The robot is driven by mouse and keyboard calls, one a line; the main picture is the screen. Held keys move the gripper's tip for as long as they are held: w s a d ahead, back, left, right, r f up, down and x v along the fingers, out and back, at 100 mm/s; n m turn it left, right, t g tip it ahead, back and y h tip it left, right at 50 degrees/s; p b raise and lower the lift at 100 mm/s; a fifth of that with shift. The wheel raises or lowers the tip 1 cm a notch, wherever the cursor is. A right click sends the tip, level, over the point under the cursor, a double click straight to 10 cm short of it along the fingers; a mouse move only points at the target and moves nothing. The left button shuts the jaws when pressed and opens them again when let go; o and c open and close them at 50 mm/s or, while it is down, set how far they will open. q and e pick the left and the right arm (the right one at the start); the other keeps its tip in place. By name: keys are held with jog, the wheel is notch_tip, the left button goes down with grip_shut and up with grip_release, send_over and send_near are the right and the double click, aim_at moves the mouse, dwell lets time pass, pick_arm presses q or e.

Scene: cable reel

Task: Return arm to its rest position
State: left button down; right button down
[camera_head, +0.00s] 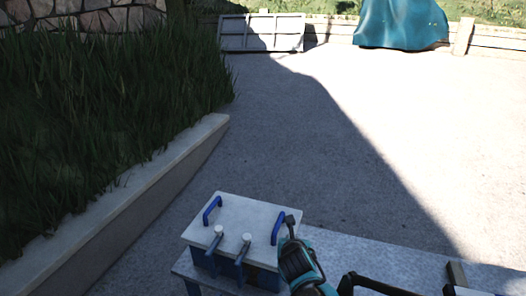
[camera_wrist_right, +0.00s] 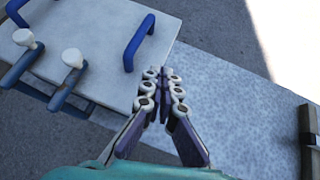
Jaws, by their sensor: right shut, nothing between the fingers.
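My right gripper (camera_head: 290,222) is shut and empty at the right edge of a box with a pale lid (camera_head: 243,212). In the right wrist view its fingertips (camera_wrist_right: 164,74) are together, just right of the lid's right blue handle (camera_wrist_right: 139,43). I cannot tell whether they touch the box. My left arm is out of view.
The box stands on a grey bench (camera_head: 370,262) and has a left blue handle (camera_head: 212,209) and two levers with white knobs (camera_head: 246,238). A dark bar (camera_head: 457,273) lies at the bench's right. A low wall (camera_head: 130,205) borders grass at left. Open paving lies beyond.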

jog(key=s+d+f+m+g+b, duration=0.1)
jog(key=s+d+m, duration=0.1)
jog(key=s+m, duration=0.9)
jog(key=s+d+f+m+g+y+b, duration=0.1)
jog(key=s+m, duration=1)
jog(key=m, duration=1.1)
jog(key=shift+d+f+m+g+y, duration=0.2)
jog(key=shift+d+m+g+y, duration=0.1)
jog(key=shift+d+g, duration=0.5)
jog(key=shift+s, duration=0.1)
